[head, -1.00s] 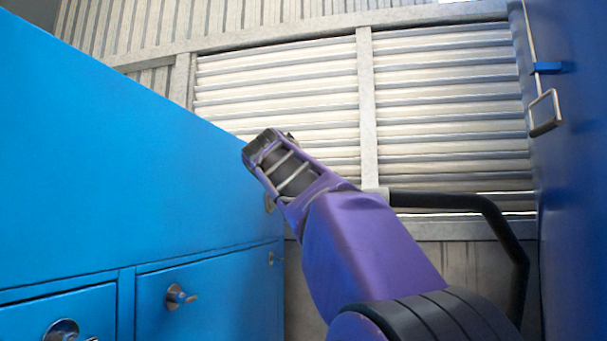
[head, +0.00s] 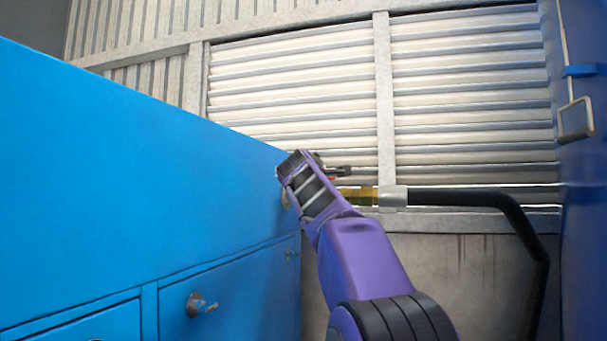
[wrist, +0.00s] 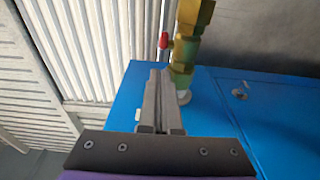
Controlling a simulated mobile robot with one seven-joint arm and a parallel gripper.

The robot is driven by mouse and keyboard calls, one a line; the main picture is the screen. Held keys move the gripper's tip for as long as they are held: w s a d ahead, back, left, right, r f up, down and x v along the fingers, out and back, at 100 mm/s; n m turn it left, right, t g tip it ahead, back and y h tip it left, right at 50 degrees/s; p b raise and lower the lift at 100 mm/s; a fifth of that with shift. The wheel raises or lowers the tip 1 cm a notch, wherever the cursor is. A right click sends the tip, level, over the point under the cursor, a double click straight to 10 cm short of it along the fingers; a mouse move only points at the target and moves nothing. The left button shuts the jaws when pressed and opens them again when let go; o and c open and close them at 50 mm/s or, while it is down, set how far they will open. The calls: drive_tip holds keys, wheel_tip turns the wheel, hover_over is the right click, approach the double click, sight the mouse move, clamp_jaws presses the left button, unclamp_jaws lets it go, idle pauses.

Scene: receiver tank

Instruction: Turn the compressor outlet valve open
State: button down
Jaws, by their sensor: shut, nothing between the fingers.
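The outlet valve is a brass body (wrist: 184,52) with a small red handle (wrist: 163,40), in the upper middle of the wrist view. In the head view its brass part (head: 360,195) shows just right of my arm's end, with a sliver of red (head: 331,179) beside it. The valve's far end is hidden behind my arm there. My gripper (wrist: 159,74) is shut and empty. In the wrist view its fingertips appear just below the red handle and left of the brass. I cannot tell whether they touch it.
A blue cabinet (head: 120,190) with round latches stands at left. A black hose (head: 455,196) runs right from the brass fitting, then bends down. A blue panel (head: 580,220) with a metal hasp stands at right. A louvred wall (head: 290,90) is behind.

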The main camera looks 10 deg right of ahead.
drive_tip(key=shift+d, duration=0.9)
drive_tip(key=shift+s+d, duration=0.15)
drive_tip(key=shift+d, duration=0.35)
drive_tip(key=shift+s+d+p, duration=0.15)
drive_tip(key=shift+d+p, duration=0.3)
drive_tip(key=shift+d, duration=0.85)
drive_tip(key=w+d+n+y, duration=0.1)
drive_tip(key=w+d+y, duration=0.1)
drive_tip(key=d, duration=0.5)
drive_tip(key=shift+w+d, duration=0.15)
drive_tip(key=shift+w, duration=0.55)
drive_tip(key=shift+w+d, duration=0.1)
drive_tip(key=shift+d, duration=0.05)
